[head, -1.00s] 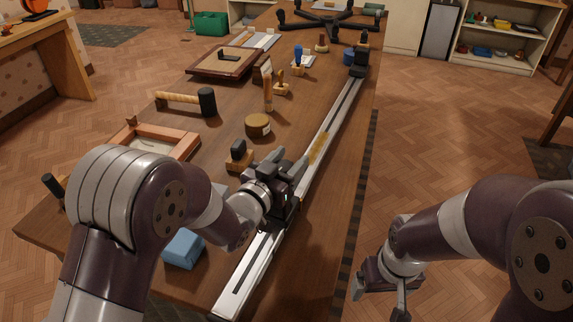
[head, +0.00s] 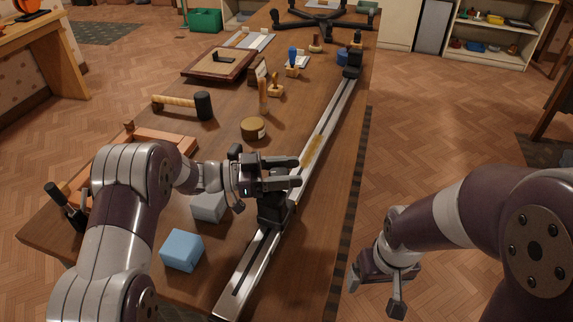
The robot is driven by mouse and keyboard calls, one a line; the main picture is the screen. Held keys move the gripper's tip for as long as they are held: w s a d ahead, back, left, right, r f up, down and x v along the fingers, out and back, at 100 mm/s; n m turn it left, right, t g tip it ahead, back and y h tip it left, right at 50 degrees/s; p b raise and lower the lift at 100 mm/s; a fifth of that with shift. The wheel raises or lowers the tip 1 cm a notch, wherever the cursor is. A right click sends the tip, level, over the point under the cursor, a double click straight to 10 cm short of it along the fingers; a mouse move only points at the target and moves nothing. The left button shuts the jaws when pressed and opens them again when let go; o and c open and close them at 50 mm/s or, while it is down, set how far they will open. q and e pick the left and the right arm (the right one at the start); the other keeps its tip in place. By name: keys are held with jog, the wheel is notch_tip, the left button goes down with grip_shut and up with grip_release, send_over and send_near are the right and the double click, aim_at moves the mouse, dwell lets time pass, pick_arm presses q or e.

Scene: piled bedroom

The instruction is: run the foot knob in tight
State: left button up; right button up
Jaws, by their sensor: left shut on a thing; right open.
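A long pale metal rail (head: 318,140) lies along the right side of the wooden bench. A black sliding foot (head: 271,212) sits on the rail at its near part. My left gripper (head: 288,172) is directly above this foot, its fingers pointing right. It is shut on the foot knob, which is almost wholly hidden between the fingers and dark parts. How tight the knob sits cannot be seen. A second black fitting (head: 352,64) is at the rail's far end. My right gripper (head: 378,298) is open and empty, off the bench's right side above the floor.
A blue block (head: 182,250) and a grey block (head: 209,206) lie left of the rail. A round tin (head: 253,128), a mallet (head: 184,105) and a wooden frame (head: 165,135) stand farther back. The floor right of the bench is clear.

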pick_arm(q)
jog(key=m+g, duration=0.1)
jog(key=g, duration=0.1)
jog(key=m+g, duration=0.2)
jog(key=shift+s+g, duration=0.2)
jog(key=shift+g, duration=0.1)
jog(key=shift+s+m+g+y+p, duration=0.1)
jog(key=shift+m+g+y+p, duration=0.25)
jog(key=shift+g, duration=0.25)
jog(key=m+g+p, duration=0.1)
jog(key=p, duration=0.1)
jog(key=m+g+y+p, duration=0.1)
jog(key=g+p, duration=0.1)
jog(key=m+g+y+p, duration=0.1)
jog(key=g+p, duration=0.1)
jog(key=p, duration=0.1)
jog(key=shift+s+a+r+m, duration=0.1)
jog(key=shift+s+r+m, duration=0.15)
jog(key=shift+r, duration=0.05)
jog(key=shift+f+m+g+y+p, duration=0.3)
jog(key=shift+g+p, duration=0.1)
jog(key=shift+p, duration=0.15)
jog(key=o, duration=0.9)
jog(key=shift+o, duration=0.3)
jog(key=shift+s, duration=0.1)
jog(key=shift+r, duration=0.15)
